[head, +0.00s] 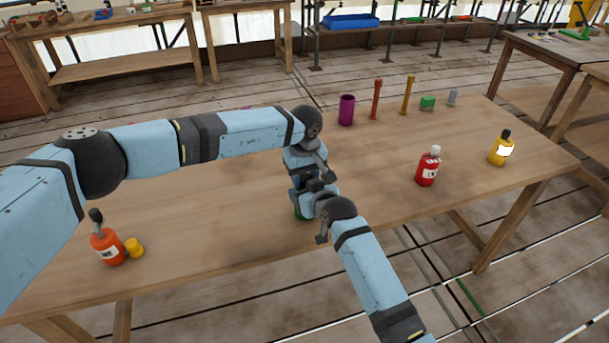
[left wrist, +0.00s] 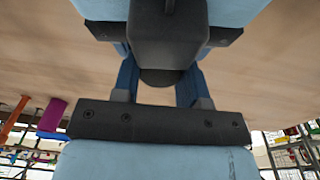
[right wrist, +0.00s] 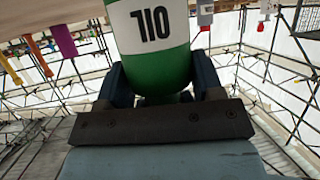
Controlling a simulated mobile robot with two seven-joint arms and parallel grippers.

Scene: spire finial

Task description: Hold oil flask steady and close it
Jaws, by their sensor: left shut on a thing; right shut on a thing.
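The green oil flask (right wrist: 150,12) has a white band with black lettering, seen inverted in the right wrist view. My right gripper (right wrist: 163,80) is shut on it near its shoulder. In the head view only a sliver of the flask (head: 298,213) shows; my arms hide the rest. My left gripper (left wrist: 158,88) is shut above the flask, around a dark rounded piece (left wrist: 162,78) that looks like a cap. Whether this piece touches the flask's mouth is hidden.
An orange bottle (head: 107,249) and a yellow cap-like piece (head: 134,247) stand at the table's left. A red bottle (head: 428,170) and a yellow bottle (head: 499,154) stand at the right.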

